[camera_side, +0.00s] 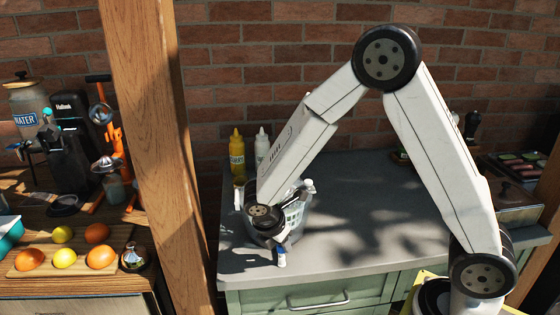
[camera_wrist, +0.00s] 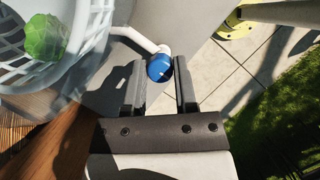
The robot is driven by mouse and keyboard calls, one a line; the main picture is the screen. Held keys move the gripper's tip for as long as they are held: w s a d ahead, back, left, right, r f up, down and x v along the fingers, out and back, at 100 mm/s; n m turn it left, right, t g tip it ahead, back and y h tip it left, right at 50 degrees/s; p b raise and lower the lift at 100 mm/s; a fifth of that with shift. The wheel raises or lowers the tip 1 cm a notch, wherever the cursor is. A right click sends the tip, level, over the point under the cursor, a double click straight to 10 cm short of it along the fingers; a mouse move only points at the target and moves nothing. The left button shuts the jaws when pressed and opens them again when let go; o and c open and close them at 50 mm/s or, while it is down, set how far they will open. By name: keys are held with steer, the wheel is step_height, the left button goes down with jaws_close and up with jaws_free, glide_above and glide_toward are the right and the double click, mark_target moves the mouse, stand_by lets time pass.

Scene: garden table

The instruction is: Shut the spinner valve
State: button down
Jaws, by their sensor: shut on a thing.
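The salad spinner is a clear bowl with a white slotted basket (camera_wrist: 92,28) inside, at the upper left of the wrist view. Something green and leafy (camera_wrist: 45,38) lies in the basket. A white spout (camera_wrist: 135,38) runs out from the bowl to a blue valve knob (camera_wrist: 159,68). My gripper (camera_wrist: 161,73) is shut on the blue knob, with one dark finger on each side. In the side view the spinner (camera_side: 294,217) stands near the counter's front left corner, partly hidden by my arm. The blue and white valve (camera_side: 281,257) shows at the front edge.
A yellow bottle (camera_side: 237,158) and a white bottle (camera_side: 262,150) stand behind the spinner. A wooden post (camera_side: 160,150) rises left of the counter (camera_side: 370,225). The counter's middle is mostly clear. Fruit lies on a board (camera_side: 80,262) at left.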

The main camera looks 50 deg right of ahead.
steer(key=shift+c, duration=2)
jaws_free()
steer(key=v, duration=0.7)
steer(key=shift+r, duration=0.4)
steer(key=shift+a, duration=0.15)
steer(key=s+d+f+m+t+y, duration=0.1)
steer(key=s+m+y, duration=0.3)
steer(key=s+m, duration=0.5)
steer(key=d+m+t, duration=0.1)
steer(key=m, duration=0.7)
steer(key=shift+d+f+m+t+y, duration=0.25)
steer(key=shift+f+m+t+y, duration=0.05)
steer(key=shift+f+t, duration=0.1)
